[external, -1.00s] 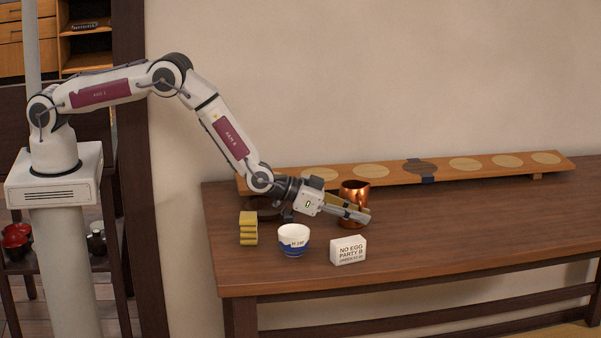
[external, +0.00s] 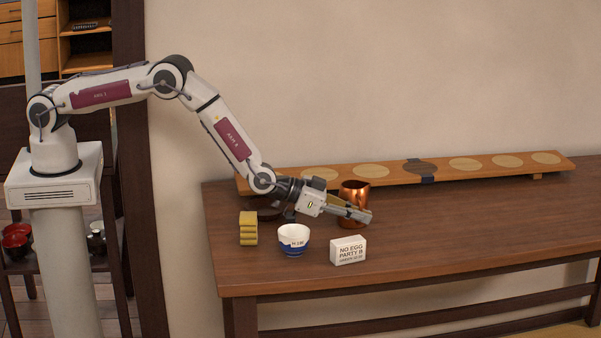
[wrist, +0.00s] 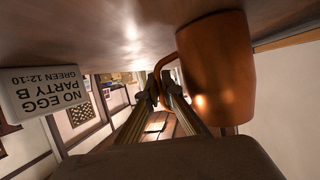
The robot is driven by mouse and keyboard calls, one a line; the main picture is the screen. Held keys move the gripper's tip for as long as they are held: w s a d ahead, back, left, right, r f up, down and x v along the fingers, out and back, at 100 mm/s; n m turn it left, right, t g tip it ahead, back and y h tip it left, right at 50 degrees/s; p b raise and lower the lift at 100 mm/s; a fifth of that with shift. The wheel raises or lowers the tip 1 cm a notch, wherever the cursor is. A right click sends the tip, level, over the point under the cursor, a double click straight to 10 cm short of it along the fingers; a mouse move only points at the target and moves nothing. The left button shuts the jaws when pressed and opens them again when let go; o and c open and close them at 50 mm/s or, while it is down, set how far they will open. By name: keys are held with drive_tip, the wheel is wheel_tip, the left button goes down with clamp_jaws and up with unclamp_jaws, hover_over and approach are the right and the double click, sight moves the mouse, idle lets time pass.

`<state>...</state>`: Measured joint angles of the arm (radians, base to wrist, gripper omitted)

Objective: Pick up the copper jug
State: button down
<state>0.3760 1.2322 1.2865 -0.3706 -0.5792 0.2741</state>
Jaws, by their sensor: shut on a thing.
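The copper jug (external: 354,189) stands upright on the dark wooden table, behind my gripper in the external view. The fingers cross in front of its lower part and hide some of it. In the wrist view the jug (wrist: 222,68) fills the upper right, its curved handle on the left. My gripper (external: 366,216) comes in from the left, tilted slightly down. Its fingers (wrist: 160,84) are shut on the jug's handle, beside the body. The exact grip contact is small in view.
A white card box (external: 348,250) reading "NO EGG PARTY B" stands in front of the jug. A blue and white cup (external: 294,240) and a yellow stack (external: 248,229) stand left of it. A long wooden board (external: 464,172) runs along the back. The table's right side is clear.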

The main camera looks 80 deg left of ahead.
drive_tip(key=shift+r, duration=0.35)
drive_tip(key=shift+r, duration=4.55)
drive_tip(key=shift+r, duration=0.15)
